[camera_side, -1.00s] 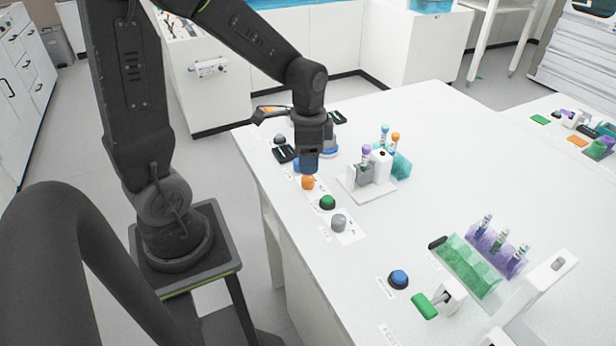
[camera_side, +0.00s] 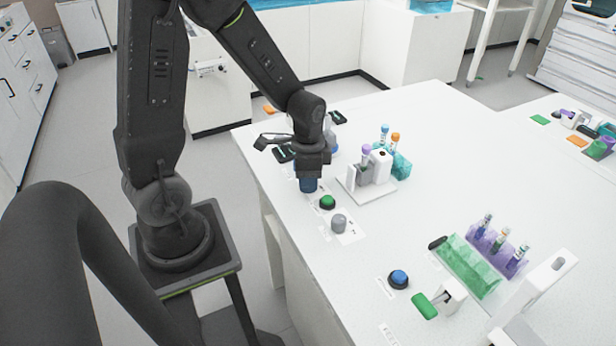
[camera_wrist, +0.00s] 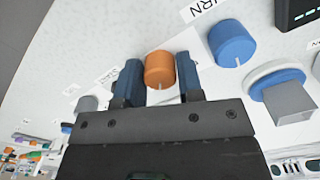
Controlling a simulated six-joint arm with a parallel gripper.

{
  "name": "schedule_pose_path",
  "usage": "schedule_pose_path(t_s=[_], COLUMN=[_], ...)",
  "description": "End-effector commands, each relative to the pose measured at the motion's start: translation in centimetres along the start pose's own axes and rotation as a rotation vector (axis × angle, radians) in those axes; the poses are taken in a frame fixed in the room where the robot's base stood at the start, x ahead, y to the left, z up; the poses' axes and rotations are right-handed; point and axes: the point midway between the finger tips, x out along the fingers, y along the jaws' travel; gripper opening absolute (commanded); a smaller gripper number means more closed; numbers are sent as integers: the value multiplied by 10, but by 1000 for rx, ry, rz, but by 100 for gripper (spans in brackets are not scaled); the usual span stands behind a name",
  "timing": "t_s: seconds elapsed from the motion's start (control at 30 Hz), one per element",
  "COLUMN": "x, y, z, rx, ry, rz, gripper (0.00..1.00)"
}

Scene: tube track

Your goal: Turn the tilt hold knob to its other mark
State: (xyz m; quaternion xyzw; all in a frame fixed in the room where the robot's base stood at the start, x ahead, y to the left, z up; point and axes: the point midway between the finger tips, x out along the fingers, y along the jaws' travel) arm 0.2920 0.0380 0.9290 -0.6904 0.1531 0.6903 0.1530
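An orange knob (camera_wrist: 159,70) with a pale line on its lower side shows in the wrist view, between the two blue fingers of my gripper (camera_wrist: 157,80). The fingers are apart, one on each side of it; I cannot tell whether they touch it. In the side view my gripper (camera_side: 308,184) points down over the knob row and hides the orange knob. A grey knob (camera_side: 338,223) stands nearer the camera in that row. The labels by these knobs are too small or cut off, so I cannot tell which reads tilt hold.
A blue knob (camera_wrist: 232,43) is to the right in the wrist view. A white tube stand (camera_side: 360,186) is to the right of my gripper. The middle of the bench is clear.

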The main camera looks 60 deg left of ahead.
Motion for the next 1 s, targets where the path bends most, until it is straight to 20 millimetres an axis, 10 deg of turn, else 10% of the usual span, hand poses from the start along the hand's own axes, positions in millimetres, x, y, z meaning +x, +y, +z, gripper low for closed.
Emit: schedule_pose_path(t_s=[0.27,1.0], x=[0,0], y=[0,0], z=[0,0], rx=[0,-346], ry=[0,0], rz=[0,0], gripper=[8,7])
